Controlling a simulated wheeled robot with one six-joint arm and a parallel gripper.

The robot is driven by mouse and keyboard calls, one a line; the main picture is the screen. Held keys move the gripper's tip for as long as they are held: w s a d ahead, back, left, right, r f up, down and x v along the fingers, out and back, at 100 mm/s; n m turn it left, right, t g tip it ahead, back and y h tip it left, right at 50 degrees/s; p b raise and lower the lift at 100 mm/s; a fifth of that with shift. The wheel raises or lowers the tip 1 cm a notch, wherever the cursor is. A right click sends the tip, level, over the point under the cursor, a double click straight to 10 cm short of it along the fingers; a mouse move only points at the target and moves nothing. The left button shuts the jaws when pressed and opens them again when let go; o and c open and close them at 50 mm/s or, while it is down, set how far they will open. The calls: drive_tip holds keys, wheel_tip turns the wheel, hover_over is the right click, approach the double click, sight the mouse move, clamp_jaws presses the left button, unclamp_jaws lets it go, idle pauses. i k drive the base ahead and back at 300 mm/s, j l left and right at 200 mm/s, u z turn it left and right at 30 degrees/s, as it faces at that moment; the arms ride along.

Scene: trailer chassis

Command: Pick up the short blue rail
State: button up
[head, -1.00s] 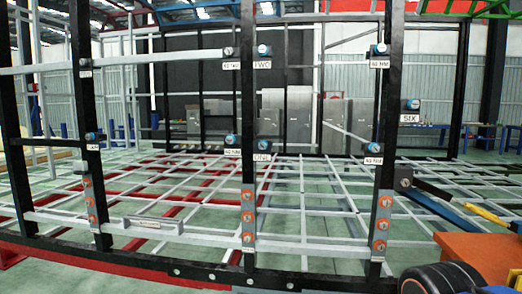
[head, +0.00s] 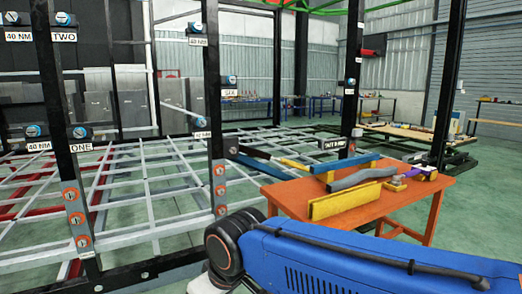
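A short blue rail (head: 345,162) lies at the back of the orange table (head: 418,208), right of the centre of the head view. A grey rail (head: 362,179) lies in front of it, and a yellow rail (head: 345,201) lies along the table's front edge. My gripper is out of view. Only a blue link of my arm and its dark joint show in the foreground, below the table.
Workbenches (head: 410,133) stand further back. Green floor is open right of the table.

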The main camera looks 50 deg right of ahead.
sight(315, 169)
drive_tip(key=z, duration=2)
